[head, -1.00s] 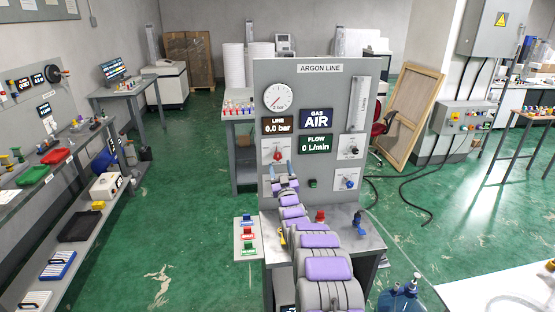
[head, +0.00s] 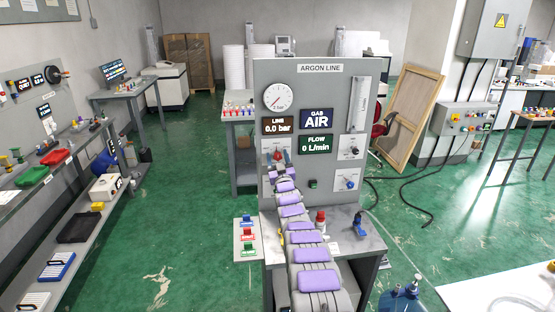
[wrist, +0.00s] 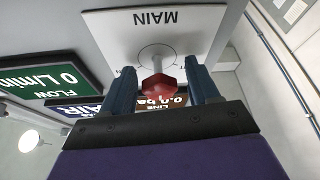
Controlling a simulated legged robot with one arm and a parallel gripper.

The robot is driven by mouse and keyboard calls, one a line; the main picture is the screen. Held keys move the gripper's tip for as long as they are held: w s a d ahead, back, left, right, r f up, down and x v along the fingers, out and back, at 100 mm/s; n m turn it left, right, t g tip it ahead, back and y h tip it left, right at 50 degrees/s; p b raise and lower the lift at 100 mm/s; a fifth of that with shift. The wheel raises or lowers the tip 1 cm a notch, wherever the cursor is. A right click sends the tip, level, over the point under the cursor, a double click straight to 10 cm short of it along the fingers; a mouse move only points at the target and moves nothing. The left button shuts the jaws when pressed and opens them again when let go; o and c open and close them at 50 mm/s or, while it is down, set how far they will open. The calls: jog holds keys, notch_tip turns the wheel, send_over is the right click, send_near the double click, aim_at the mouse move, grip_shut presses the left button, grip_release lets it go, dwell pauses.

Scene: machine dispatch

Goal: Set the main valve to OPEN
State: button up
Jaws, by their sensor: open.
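The main valve is a red knob (wrist: 163,88) on a white plate marked MAIN (wrist: 130,33), seen upside down in the wrist view. In the head view the red knob (head: 278,155) shows in part behind my arm, under the LINE display. My gripper (wrist: 165,80) is open, with one dark blue finger on each side of the red knob. I cannot tell whether the fingers touch it. The knob's exact setting is hard to read.
The ARGON LINE panel (head: 320,100) carries a gauge (head: 278,97), a LINE display (head: 277,126) at 0.0 bar, a GAS display (head: 316,119) at AIR and a FLOW display (head: 316,144) at 0 L/min. Other knobs (head: 347,180) sit at right. A red-topped item (head: 320,217) stands on the bench.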

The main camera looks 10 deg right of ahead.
jog(key=shift+r, duration=0.1)
jog(key=c, duration=1)
jog(key=shift+o, duration=0.2)
jog(key=shift+m, duration=0.4)
jog(key=m+h, duration=0.2)
jog(key=m, duration=0.2)
jog(key=m+h, duration=0.2)
jog(key=m, duration=0.2)
jog(key=shift+a+h, duration=0.15)
jog(key=shift+h, duration=0.15)
jog(key=m+g+h, duration=0.1)
jog(key=m, duration=0.1)
jog(key=m+h+p, duration=0.1)
jog(key=m, duration=0.2)
jog(key=shift+r+g+h, duration=0.15)
jog(key=shift+g+h, duration=0.15)
jog(key=shift+g, duration=0.1)
jog(key=shift+m+g+h+p, duration=0.3)
jog(key=shift+m+p, duration=0.15)
jog(key=shift+m, duration=1.25)
